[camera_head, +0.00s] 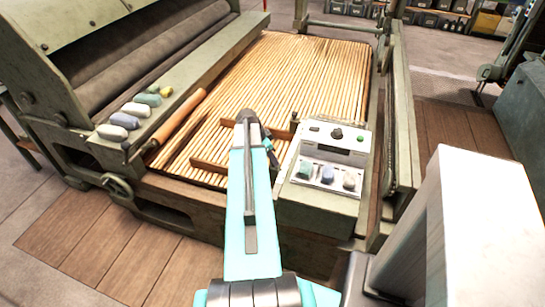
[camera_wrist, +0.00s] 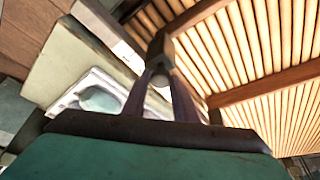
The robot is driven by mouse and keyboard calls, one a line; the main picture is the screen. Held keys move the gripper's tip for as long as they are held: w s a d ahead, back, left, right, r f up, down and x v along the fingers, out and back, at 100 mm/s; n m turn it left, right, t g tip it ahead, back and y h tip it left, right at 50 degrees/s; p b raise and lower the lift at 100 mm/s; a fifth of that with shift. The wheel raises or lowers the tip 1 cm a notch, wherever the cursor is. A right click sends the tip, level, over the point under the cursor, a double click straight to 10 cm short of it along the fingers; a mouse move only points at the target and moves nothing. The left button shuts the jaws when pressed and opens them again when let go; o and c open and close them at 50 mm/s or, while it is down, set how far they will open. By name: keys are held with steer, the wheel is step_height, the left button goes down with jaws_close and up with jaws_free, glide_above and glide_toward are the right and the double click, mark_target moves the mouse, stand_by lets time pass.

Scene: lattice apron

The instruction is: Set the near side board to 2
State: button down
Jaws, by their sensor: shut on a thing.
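The near side board (camera_head: 208,166) is a dark brown bar lying across the pale slats. My arm hides its right part in the head view. In the wrist view, the board (camera_wrist: 198,14) runs to the upper right from a dark end block. My gripper (camera_wrist: 161,62) is shut on that end block, its two fingers converging there. In the head view, my teal arm covers the fingers. A second brown bar (camera_wrist: 270,87) lies across the slats farther back, apart from the gripper. No number for the board's setting is readable.
A control box (camera_head: 335,140) with knobs and a tray of coloured stones (camera_head: 327,175) stands close to the right of my arm. A green ledge (camera_head: 180,75) carries more stones at left. An orange roller (camera_head: 180,115) lies beside the slatted apron (camera_head: 310,65).

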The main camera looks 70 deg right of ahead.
steer(key=c, duration=1.4)
jaws_free()
steer(key=shift+c, duration=0.2)
steer(key=shift+r, duration=0.15)
steer(key=b+v, duration=0.1)
steer(key=v, duration=1.2)
steer(key=shift+r+b, duration=0.3)
steer(key=shift+b, duration=0.1)
steer(key=shift+w+a, duration=0.1)
steer(key=shift+w, duration=0.05)
